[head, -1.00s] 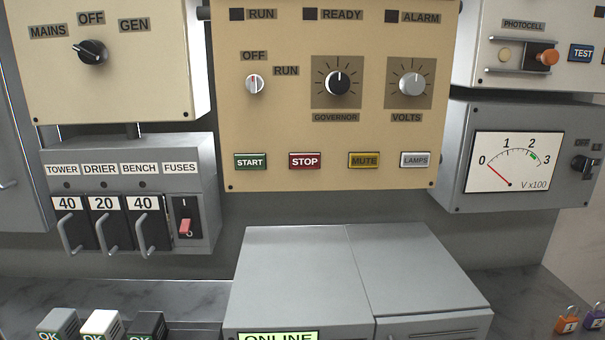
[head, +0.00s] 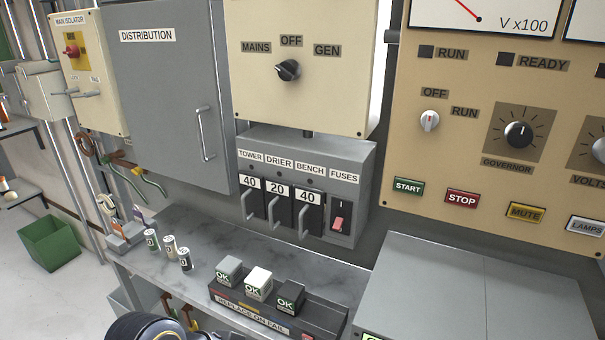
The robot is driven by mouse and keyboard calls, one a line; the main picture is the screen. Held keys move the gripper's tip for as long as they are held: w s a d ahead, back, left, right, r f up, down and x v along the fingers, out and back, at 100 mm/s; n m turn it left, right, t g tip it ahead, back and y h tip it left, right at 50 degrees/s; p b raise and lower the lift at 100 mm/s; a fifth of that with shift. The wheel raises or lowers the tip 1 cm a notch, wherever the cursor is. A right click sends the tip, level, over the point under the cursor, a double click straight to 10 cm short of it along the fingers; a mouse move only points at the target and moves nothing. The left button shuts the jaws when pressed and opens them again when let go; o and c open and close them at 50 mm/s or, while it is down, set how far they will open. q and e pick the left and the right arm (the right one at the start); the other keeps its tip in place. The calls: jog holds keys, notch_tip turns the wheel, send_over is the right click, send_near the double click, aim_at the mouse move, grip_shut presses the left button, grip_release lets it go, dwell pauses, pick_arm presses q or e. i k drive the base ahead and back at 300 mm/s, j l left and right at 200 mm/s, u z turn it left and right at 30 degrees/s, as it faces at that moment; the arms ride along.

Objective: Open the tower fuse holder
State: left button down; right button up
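The tower fuse holder (head: 256,196) is the leftmost of three black holders in the grey fuse box (head: 360,178), under the TOWER label. It is marked 40 and has a grey bar handle. It sits level with the drier holder (head: 279,206) and the bench holder (head: 311,222), and all three look shut. A red switch (head: 338,222) is at the right end of the box, under the FUSES label. Neither of my grippers shows. A dark rounded part at the bottom left edge looks like part of my arm.
Below the box, a marble shelf (head: 202,232) carries several small fuses (head: 169,245) and a dark tray (head: 265,318) with three OK blocks. The grey distribution cabinet (head: 165,95) is at left, a grey cabinet (head: 440,285) at lower right. The space before the fuse box looks clear.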

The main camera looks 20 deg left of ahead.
aim_at(252, 190)
jog(key=u, duration=1.25)
